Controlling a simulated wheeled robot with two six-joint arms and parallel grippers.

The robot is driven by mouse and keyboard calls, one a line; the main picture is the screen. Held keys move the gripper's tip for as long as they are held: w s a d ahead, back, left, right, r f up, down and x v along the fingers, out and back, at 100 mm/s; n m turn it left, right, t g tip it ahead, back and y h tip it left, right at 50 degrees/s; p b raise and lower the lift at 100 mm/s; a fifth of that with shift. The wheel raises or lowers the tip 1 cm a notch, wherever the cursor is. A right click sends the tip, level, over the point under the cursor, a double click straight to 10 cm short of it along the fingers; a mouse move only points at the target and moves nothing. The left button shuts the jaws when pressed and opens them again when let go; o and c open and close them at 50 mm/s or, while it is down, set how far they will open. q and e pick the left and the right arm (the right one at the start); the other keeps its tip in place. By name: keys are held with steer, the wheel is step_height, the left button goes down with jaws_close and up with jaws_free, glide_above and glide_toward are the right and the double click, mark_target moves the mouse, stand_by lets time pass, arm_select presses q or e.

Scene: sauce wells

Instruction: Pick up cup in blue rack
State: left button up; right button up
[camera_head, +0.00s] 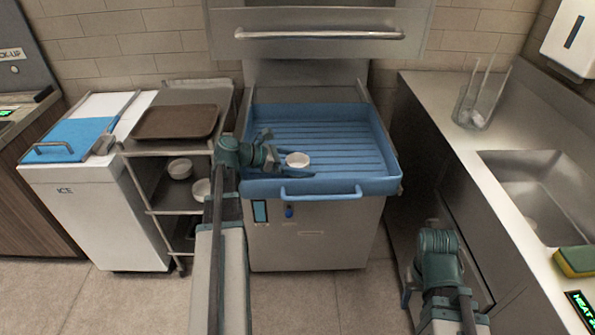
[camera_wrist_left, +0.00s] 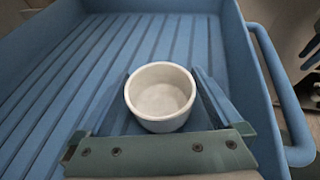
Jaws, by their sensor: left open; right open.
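A small white cup (camera_head: 298,159) stands upright in the blue rack (camera_head: 345,186), near its front left part. My left gripper (camera_head: 290,163) reaches in over the rack's left side, open, with its fingers low around the cup. In the left wrist view the cup (camera_wrist_left: 160,96) sits between the two blue fingers, with its empty inside showing and its lower front edge close to the gripper's palm. The ridged floor of the rack (camera_wrist_left: 50,85) lies under it. My right arm (camera_head: 438,260) is at the lower right, away from the rack; its fingertips are hard to make out.
The rack has raised walls and a front handle (camera_head: 322,193). Left of it a metal cart holds a brown tray (camera_head: 175,122) and white bowls (camera_head: 180,169). On the right are a sink (camera_head: 540,190), a clear container (camera_head: 470,112) and a sponge (camera_head: 577,261). Most of the rack floor is clear.

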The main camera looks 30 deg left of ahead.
arm_select(q)
steer(key=shift+x, duration=0.75)
steer(key=shift+c, duration=0.3)
steer(key=c, duration=1.1)
steer(key=shift+c, duration=0.2)
steer(key=shift+r, duration=0.1)
step_height(320, 180, up, 10)
steer(key=p, duration=1)
